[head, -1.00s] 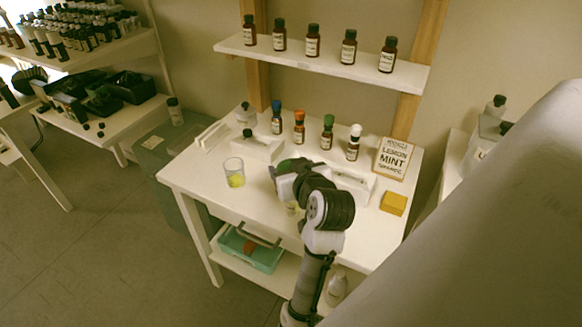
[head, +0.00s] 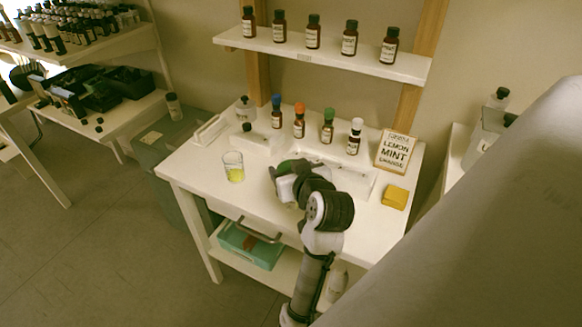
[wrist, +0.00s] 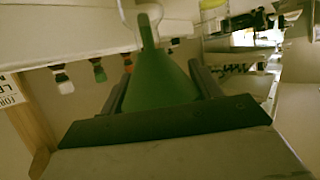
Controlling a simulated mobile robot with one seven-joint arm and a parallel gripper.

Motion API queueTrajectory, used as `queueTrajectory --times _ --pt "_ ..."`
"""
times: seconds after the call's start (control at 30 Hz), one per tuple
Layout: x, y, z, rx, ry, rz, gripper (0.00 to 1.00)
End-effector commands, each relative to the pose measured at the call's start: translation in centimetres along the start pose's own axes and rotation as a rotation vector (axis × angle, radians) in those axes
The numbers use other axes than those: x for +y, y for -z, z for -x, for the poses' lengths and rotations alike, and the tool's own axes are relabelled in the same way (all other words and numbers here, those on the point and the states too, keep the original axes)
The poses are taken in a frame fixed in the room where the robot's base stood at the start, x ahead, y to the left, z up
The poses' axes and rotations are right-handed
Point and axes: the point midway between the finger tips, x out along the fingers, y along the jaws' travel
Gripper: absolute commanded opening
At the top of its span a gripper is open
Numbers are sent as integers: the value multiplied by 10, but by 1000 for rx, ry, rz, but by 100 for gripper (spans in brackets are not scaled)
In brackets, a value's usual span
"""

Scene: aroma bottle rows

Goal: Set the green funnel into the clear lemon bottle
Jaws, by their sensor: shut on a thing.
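The green funnel (wrist: 163,82) is held between the two fingers of my gripper (wrist: 156,76), which is shut on it. In the wrist view its narrow spout points to the top of the picture, at a clear glass outline (wrist: 127,14); I cannot tell whether the spout is inside or in front of it. In the head view my gripper (head: 283,178) is over the middle of the white table, with a bit of green funnel (head: 287,165) showing. The arm hides what is below. A small clear bottle (head: 243,108) stands at the back left; its label is unreadable.
A glass with yellow liquid (head: 233,168) stands left of my gripper. Bottles with blue, orange, green and white caps (head: 328,127) line the back. A sign (head: 395,150) and yellow sponge (head: 395,197) are at right. A shelf of brown bottles (head: 320,55) hangs above.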

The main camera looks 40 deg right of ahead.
Motion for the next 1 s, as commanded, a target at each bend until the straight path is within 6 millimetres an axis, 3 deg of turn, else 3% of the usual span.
queueTrajectory --times 0.03,0.07,0.27,0.53,0.67,1.0 --pt "0 -2 -1 0 0 0 42" --pt "0 -2 -1 0 0 0 64" --pt "0 -1 0 0 0 0 89" --pt "0 -1 0 0 0 0 89" --pt "0 -1 10 2 -1 0 89" --pt "1 -1 86 4 -6 1 89"
